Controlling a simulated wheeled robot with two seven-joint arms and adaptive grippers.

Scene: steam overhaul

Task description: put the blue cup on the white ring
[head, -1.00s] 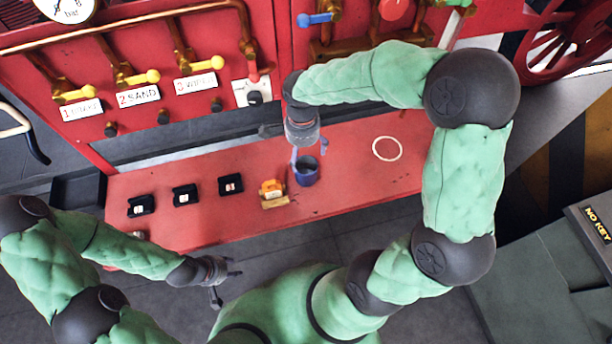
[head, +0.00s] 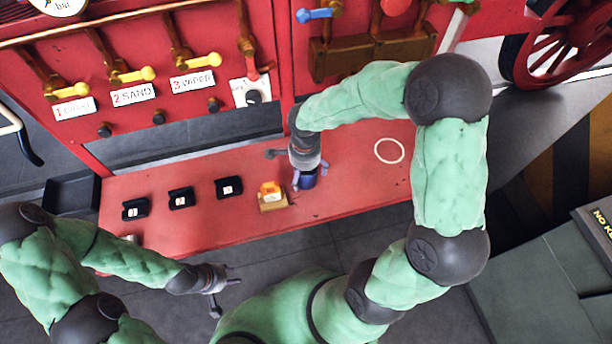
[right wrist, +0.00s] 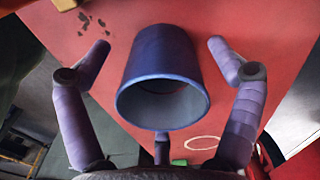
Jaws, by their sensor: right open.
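The blue cup (head: 307,181) stands on the red bench, partly hidden by my right gripper in the head view. In the right wrist view the cup (right wrist: 162,65) sits between the spread fingers, its open rim facing the camera. My right gripper (head: 305,178) is open around the cup, with a visible gap on each side in the right wrist view (right wrist: 158,55). The white ring (head: 389,151) lies flat on the bench to the right of the cup; it also shows in the right wrist view (right wrist: 203,142). My left gripper (head: 228,290) is empty in front of the bench, its fingers apart.
On the red bench (head: 350,190), an orange object on a tan block (head: 271,196) stands just left of the cup. Several small black holders (head: 181,198) lie further left. A red panel with pipes and yellow valves (head: 130,75) rises behind. The bench between cup and ring looks clear.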

